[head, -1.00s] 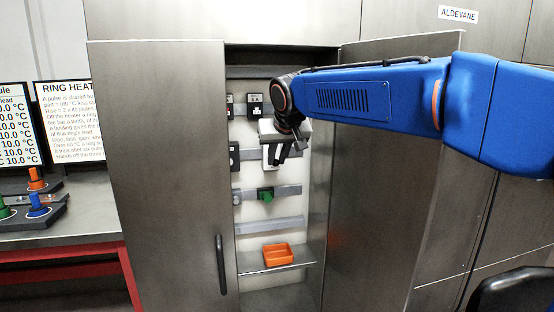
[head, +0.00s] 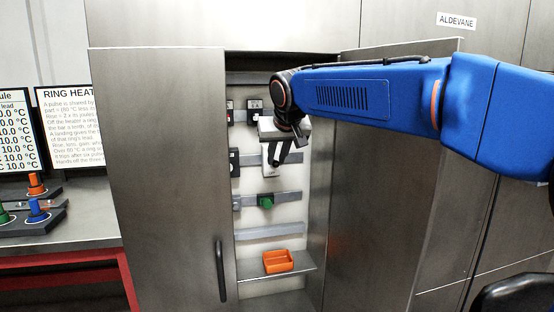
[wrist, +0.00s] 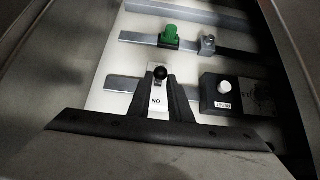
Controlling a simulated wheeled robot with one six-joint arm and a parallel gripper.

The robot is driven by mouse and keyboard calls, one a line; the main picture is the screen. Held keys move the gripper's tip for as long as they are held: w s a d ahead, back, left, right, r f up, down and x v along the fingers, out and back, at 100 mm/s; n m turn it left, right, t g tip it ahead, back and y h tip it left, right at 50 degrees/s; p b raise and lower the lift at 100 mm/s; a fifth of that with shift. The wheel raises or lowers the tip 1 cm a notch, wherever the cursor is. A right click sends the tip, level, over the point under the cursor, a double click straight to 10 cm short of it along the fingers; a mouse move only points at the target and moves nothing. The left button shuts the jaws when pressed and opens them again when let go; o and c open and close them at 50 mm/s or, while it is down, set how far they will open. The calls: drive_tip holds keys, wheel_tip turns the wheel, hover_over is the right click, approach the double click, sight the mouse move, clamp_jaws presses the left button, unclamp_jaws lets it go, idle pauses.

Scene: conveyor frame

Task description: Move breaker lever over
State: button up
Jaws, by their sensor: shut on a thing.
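The breaker is a narrow white plate (wrist: 158,98) marked "NO" in the wrist view, with a lever ending in a round black knob (wrist: 160,72). My gripper (wrist: 162,82) has one dark finger on each side of the plate and is shut on the lever. The exact contact is hard to make out. In the head view my gripper (head: 274,158) reaches into the open cabinet, in front of the white breaker plate (head: 266,156). My wrist and fingers hide part of the breaker there.
A black switch box with a white knob (wrist: 224,88) sits right beside the breaker. A green knob (head: 266,201) is on a rail below. An orange tray (head: 278,262) rests on the cabinet shelf. Cabinet doors (head: 165,170) flank the opening closely.

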drive_tip(key=shift+w+r, duration=0.1)
drive_tip(key=shift+r, duration=0.45)
drive_tip(key=shift+w+a+r, duration=0.1)
drive_tip(key=shift+w+r, duration=0.2)
drive_tip(key=shift+r, duration=0.3)
